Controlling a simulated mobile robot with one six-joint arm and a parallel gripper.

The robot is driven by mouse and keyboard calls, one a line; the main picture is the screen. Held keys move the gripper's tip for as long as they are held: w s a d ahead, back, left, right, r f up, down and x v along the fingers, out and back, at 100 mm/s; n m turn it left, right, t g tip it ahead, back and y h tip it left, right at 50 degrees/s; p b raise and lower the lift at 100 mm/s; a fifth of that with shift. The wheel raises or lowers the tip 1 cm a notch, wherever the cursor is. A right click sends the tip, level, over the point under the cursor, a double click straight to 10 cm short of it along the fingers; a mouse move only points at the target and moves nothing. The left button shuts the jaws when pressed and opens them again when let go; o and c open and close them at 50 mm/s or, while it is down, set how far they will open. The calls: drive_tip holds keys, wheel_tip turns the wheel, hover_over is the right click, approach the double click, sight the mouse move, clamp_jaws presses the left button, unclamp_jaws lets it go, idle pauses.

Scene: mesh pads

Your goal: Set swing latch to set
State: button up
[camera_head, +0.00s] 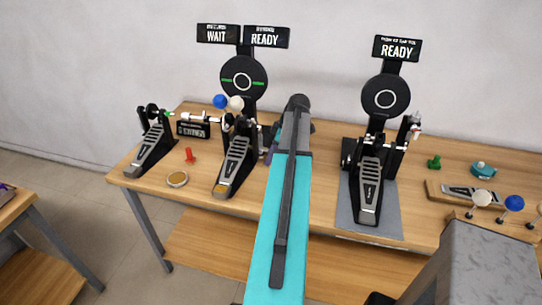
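I cannot pick out the swing latch for certain. A wooden block with a metal plate (472,193) lies at the right of the table, its marking too small to read. A small dark box with a pale label (193,131) sits between the left and middle pedals. My teal and dark arm reaches over the middle of the table and hides part of it. My gripper cannot be made out; the arm appears to cover it.
Drum pedals stand at left (153,148), middle (233,165) and right (369,188). Round pads (244,81) (385,98) rise behind under WAIT and READY signs. A red peg (190,155), round tin (177,179), green knob (434,163) and teal disc (482,170) lie around.

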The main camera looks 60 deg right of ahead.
drive_tip(key=shift+r, duration=0.1)
drive_tip(key=b+v, duration=0.3)
drive_tip(key=v, duration=1)
drive_tip(key=shift+r+b, duration=0.3)
drive_tip(key=shift+b, duration=0.05)
drive_tip(key=shift+d+r, duration=0.1)
idle(0.5)
